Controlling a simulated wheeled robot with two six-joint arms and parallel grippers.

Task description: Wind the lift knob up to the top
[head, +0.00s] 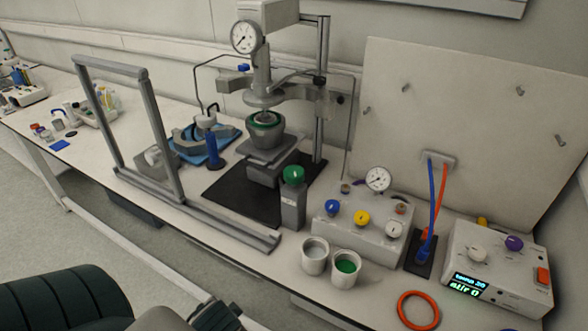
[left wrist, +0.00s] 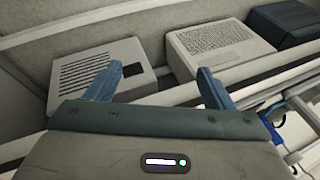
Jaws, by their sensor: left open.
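A green round knob (head: 293,174) tops a grey post (head: 293,208) at the front right corner of the black mat, beside the lift. I take it for the lift knob; no label shows. The lift platform (head: 268,160) carries a vessel with a green ring (head: 265,121). The reactor head (head: 262,92) hangs above the vessel with a visible gap. In the left wrist view my left gripper (left wrist: 158,80) is open and empty, its two blue fingers wide apart. It is away from the knob, which that view does not show. My right gripper is in neither view.
A grey frame (head: 178,145) stands left of the reactor, its rail (head: 235,232) along the bench front. A gauge box (head: 368,232), two cups (head: 315,256), an orange ring (head: 418,310) and a controller (head: 500,265) stand right. Vented boxes (left wrist: 95,75) show in the wrist view.

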